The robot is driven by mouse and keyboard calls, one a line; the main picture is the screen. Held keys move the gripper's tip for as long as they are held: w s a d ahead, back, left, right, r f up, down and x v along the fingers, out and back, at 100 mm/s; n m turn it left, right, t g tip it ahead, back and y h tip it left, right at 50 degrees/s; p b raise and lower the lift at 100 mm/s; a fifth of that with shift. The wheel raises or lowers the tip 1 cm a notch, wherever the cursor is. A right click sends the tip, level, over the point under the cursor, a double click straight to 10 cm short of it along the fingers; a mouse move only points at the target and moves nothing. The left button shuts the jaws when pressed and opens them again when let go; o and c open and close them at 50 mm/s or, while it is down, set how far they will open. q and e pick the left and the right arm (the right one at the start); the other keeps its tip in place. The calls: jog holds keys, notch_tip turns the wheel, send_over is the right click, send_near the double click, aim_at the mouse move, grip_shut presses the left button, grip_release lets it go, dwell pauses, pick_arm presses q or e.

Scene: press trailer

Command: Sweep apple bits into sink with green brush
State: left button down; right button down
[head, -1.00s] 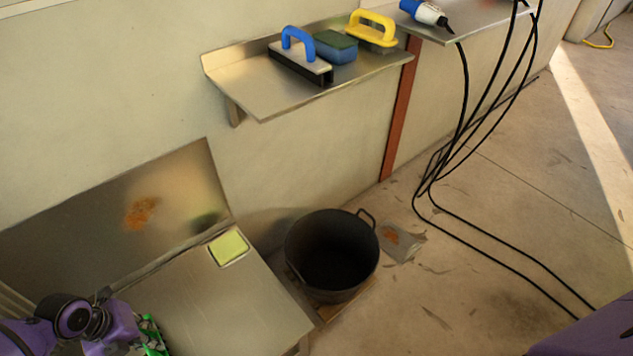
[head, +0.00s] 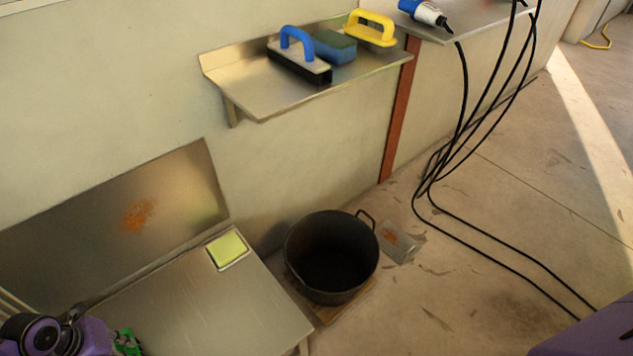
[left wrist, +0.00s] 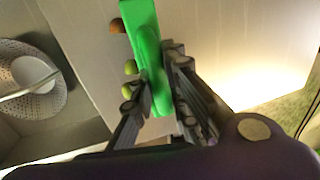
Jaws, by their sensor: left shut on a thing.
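My left gripper (left wrist: 156,92) is shut on the green brush (left wrist: 148,38), which extends away from the fingers over a pale flat surface. In the head view a small part of the green brush (head: 126,342) shows at the bottom left edge beside my purple left arm. Apple bits lie just left of the brush in the left wrist view: a brownish one (left wrist: 117,25) and two yellow-green ones (left wrist: 130,67) (left wrist: 126,91). The sink (left wrist: 88,137) is at the left of that view, with a white perforated strainer (left wrist: 30,88) in it. My right gripper is out of view.
In the head view a yellow-green sponge (head: 228,249) sits on the metal counter (head: 190,300). A wall shelf (head: 225,75) holds a blue-handled brush (head: 298,58) and a yellow-handled scrubber (head: 371,28). Black cables (head: 460,120) hang at right.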

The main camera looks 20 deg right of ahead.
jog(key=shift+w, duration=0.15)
pick_arm(q)
jog(key=shift+s+a+b, duration=0.2)
jog(key=shift+s+a, duration=0.1)
jog(key=shift+a, duration=0.65)
jog(key=shift+s+a+b, duration=0.15)
jog(key=shift+s+a, duration=0.1)
jog(key=shift+a, duration=0.7)
jog(key=shift+s+a, duration=0.1)
jog(key=shift+a, duration=0.35)
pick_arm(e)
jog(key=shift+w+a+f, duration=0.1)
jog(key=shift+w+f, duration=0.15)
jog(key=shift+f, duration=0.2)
pick_arm(q)
jog(key=shift+a, duration=0.1)
jog(key=shift+s+a+b, duration=0.25)
jog(key=shift+s+a, duration=0.05)
jog(key=shift+a, duration=0.7)
jog(key=shift+s+a+b, duration=0.25)
jog(key=shift+s+a, duration=0.05)
jog(key=shift+a, duration=0.65)
jog(key=shift+s+a, duration=0.1)
jog(key=shift+a, duration=0.3)
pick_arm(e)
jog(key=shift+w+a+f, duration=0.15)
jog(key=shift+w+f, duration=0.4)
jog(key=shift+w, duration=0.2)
